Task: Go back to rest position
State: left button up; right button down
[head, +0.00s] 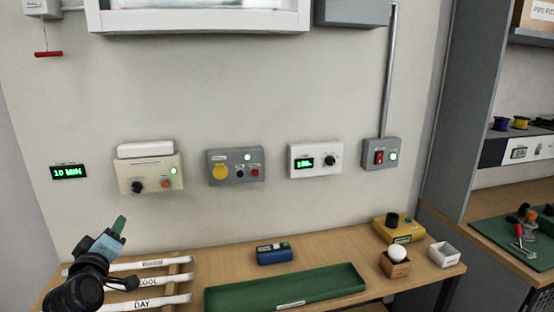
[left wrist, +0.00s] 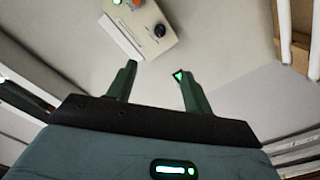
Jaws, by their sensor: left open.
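My left gripper (head: 121,224) is raised at the lower left in the head view, above the labelled white strips on the bench. In the left wrist view its two green fingers (left wrist: 153,82) stand apart with nothing between them. Beyond the fingertips is the cream control box (left wrist: 142,25) on the wall, with a black knob and an orange button. The same cream box (head: 150,172) shows in the head view, above and to the right of the gripper and apart from it. My right gripper is in neither view.
The wooden bench (head: 225,262) holds a green tray (head: 335,281), a blue device (head: 274,254), a yellow box (head: 398,229) and a white ball (head: 397,253) on a small wooden block. White strips (head: 150,283) lie below my left gripper. The wall above the bench is clear between the control boxes.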

pick_arm(q)
jog(key=s+a+r+m+t+y, duration=0.1)
jog(key=s+a+r+m+y, duration=0.2)
jog(key=a+r, duration=0.7)
jog(key=s+a+r+m+y, duration=0.25)
jog(key=s+a+r, duration=0.45)
jog(key=a, duration=0.5)
jog(key=s+d+f+m+g+h, duration=0.1)
jog(key=d+f+m+h, duration=0.3)
jog(key=f, duration=0.8)
jog(key=s+d+f+m+g+h, duration=0.1)
jog(key=d+f+m+g, duration=0.1)
jog(key=d+f, duration=0.65)
jog(key=s+d+f+m+g+h, duration=0.1)
jog(key=d+f+m+h, duration=0.15)
jog(key=f, duration=1.15)
jog(key=s+d+f+m+g+h, duration=0.25)
jog(key=s+d+f, duration=0.45)
jog(key=s+f, duration=0.45)
jog(key=s+d+f+m+g+h, duration=0.15)
jog(key=s+d+f+g, duration=0.25)
jog(key=s+d+f, duration=0.7)
jog(key=s+d+r+n+t, duration=0.1)
jog(key=s+d+n, duration=0.1)
jog(key=d+n, duration=0.3)
jog(key=shift+d+r, duration=0.2)
jog(key=shift+d, duration=0.85)
jog(key=shift+s+t, duration=0.1)
jog(key=shift+t, duration=0.15)
